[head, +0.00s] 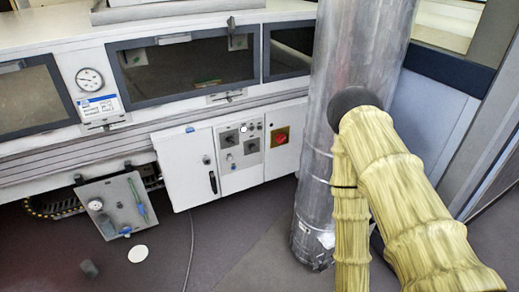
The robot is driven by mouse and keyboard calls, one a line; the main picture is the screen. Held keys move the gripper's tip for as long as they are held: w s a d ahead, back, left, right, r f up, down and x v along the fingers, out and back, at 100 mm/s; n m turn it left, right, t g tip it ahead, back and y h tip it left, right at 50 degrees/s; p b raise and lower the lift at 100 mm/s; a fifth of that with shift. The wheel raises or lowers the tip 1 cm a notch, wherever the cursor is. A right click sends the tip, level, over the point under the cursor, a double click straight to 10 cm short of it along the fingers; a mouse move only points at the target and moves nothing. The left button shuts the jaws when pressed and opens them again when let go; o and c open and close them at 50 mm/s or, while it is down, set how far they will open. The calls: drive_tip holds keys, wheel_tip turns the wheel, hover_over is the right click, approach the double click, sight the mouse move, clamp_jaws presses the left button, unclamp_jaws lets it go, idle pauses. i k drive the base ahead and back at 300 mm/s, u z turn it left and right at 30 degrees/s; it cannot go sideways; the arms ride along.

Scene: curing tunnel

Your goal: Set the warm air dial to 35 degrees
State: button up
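A white control cabinet (185,165) under the tunnel carries a grey panel with small dark round knobs, one at upper left (229,138) and one at lower right (251,146). A round white gauge (89,79) with a dark needle sits on the tunnel front above a blue-and-white label. A tilted grey plate (118,207) at lower left also carries a small white round dial (95,204). I cannot tell which is the warm air dial; no scale is readable. My gripper is not in view.
A red switch on yellow (280,137) and a black handle (213,182) are on the cabinet.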

sight(252, 147)
drive_tip(key=z, duration=1.65)
drive_tip(key=i, duration=0.65)
drive_tip(key=u, duration=2.85)
